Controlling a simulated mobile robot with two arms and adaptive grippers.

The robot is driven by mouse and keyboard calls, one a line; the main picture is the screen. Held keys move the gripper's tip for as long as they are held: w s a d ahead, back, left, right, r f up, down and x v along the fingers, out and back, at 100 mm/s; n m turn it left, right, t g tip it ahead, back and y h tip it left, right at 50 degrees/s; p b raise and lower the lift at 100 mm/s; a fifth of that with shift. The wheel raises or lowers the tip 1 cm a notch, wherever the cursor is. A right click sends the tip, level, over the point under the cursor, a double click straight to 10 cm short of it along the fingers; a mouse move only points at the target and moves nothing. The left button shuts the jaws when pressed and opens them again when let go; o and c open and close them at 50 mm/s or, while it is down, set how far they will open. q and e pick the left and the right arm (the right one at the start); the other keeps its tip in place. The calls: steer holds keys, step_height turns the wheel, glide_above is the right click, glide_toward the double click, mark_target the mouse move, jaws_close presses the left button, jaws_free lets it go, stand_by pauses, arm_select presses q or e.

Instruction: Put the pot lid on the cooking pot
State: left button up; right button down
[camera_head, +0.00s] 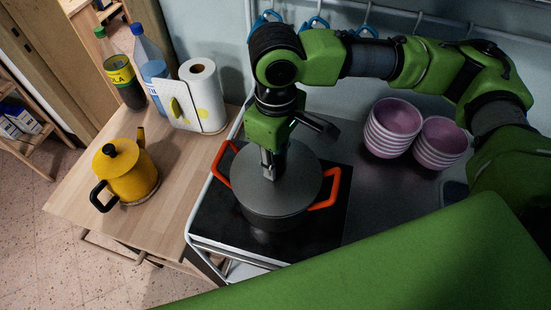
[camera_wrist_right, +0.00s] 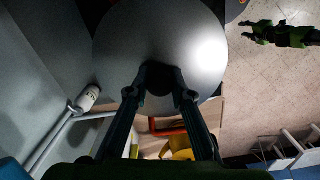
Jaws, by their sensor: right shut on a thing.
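The grey pot lid (camera_head: 300,184) lies level over the dark cooking pot (camera_head: 274,219), which stands on the black hob and has orange handles. The lid covers the pot's mouth; whether it rests fully on the rim I cannot tell. My right gripper (camera_head: 271,172) points down and is shut on the lid's knob. In the right wrist view, its two fingers (camera_wrist_right: 163,80) close around the knob in front of the round lid (camera_wrist_right: 160,35). My left gripper is absent from the head view; a small green and black part in the wrist view may be my left arm.
Pink bowls stand in two stacks (camera_head: 393,127) (camera_head: 440,143) right of the hob. A yellow kettle (camera_head: 126,172), a paper towel roll (camera_head: 203,95) and bottles (camera_head: 122,80) stand on the wooden table (camera_head: 185,185) at left. A rail with blue hooks runs behind.

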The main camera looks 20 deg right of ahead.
steer(key=shift+f, duration=0.7)
steer(key=c, duration=1.7)
jaws_free()
step_height(320, 180, up, 12)
steer(key=shift+s, duration=0.1)
